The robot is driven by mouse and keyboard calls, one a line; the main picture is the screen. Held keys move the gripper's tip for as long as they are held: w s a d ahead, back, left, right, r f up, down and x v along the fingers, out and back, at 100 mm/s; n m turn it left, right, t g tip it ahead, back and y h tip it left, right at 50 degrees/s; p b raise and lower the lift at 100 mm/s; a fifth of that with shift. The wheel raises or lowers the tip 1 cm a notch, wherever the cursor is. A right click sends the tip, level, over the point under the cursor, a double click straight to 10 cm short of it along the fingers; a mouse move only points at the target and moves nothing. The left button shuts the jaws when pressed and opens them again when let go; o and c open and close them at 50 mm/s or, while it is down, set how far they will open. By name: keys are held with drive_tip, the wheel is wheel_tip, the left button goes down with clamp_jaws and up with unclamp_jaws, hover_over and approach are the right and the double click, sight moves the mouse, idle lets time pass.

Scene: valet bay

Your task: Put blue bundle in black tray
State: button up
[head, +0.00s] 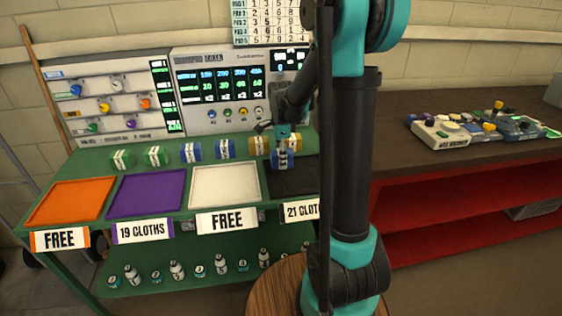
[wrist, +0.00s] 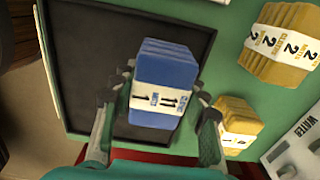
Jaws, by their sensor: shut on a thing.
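My gripper (head: 283,137) is shut on a blue bundle (head: 283,159) with a white printed band. In the wrist view, the fingers of my gripper (wrist: 161,90) press on both sides of the blue bundle (wrist: 163,65). The black tray (head: 287,185) is at the right end of the row of trays, partly hidden behind my arm. The wrist view shows the black tray (wrist: 85,55) beneath the bundle, which lies over its right part in that picture. I cannot tell whether the bundle touches the tray floor.
A white tray (head: 226,186), a purple tray (head: 147,194) and an orange tray (head: 69,202) are to the left. A control panel (head: 222,90) stands behind.

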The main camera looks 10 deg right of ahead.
drive_tip(key=shift+f, duration=0.75)
drive_tip(key=shift+f, duration=0.1)
drive_tip(key=o, duration=1.2)
drive_tip(key=shift+o, duration=0.2)
wheel_tip(320, 180, up, 11)
drive_tip(key=shift+r, duration=0.15)
drive_tip(key=shift+s+r, duration=0.15)
drive_tip(key=shift+r, duration=0.25)
drive_tip(key=s+d+f+n, duration=0.1)
drive_tip(key=s+f+n, duration=0.1)
drive_tip(key=s+n, duration=0.1)
drive_tip(key=s+f+n+t, duration=0.1)
drive_tip(key=s+f+n, duration=0.1)
drive_tip(key=s+n, duration=0.1)
drive_tip(key=s+d+f+n+t, duration=0.1)
drive_tip(key=s+f+n, duration=0.1)
drive_tip(key=s, duration=0.2)
drive_tip(key=shift+s+d+n, duration=0.3)
drive_tip(key=shift+s+n, duration=0.1)
drive_tip(key=s+f+n, duration=0.2)
drive_tip(key=s+n, duration=0.1)
drive_tip(key=s+d+f+n+t, duration=0.1)
drive_tip(key=s+f+n, duration=0.1)
drive_tip(key=s+n, duration=0.1)
drive_tip(key=s+f+n+t, duration=0.1)
drive_tip(key=s+f+n, duration=0.2)
drive_tip(key=s, duration=0.2)
drive_tip(key=shift+d+f, duration=0.1)
drive_tip(key=shift+d, duration=0.15)
